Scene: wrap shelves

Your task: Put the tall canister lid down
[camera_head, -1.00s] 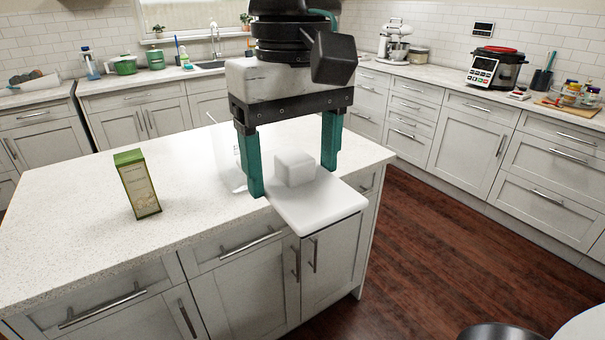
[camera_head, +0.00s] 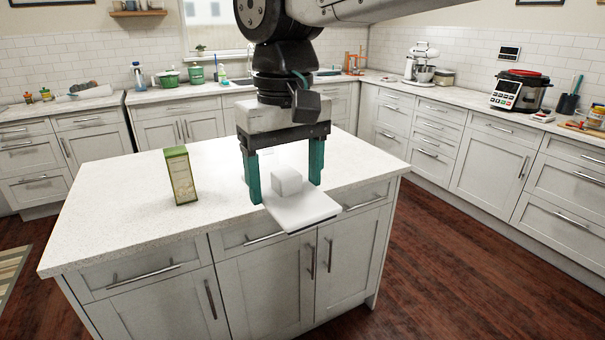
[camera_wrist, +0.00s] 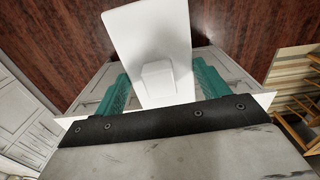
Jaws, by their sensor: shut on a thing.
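The lid (camera_head: 300,209) is a flat white plate with a white block-shaped knob on top. My gripper (camera_head: 284,182) is shut on the lid, with a teal finger on either side of it. The lid shows at the front edge of the island top, and its near end juts out past that edge. I cannot tell whether it touches the counter. In the wrist view, the lid (camera_wrist: 147,35) stretches away from my gripper (camera_wrist: 158,88), with dark floor beyond its far end. I cannot make out the canister clearly now.
A green and tan carton (camera_head: 181,177) stands upright on the white island counter (camera_head: 120,215), left of my gripper. The counter around the carton is clear. A pressure cooker (camera_head: 519,91) and a stand mixer (camera_head: 421,62) stand on the right-hand counter.

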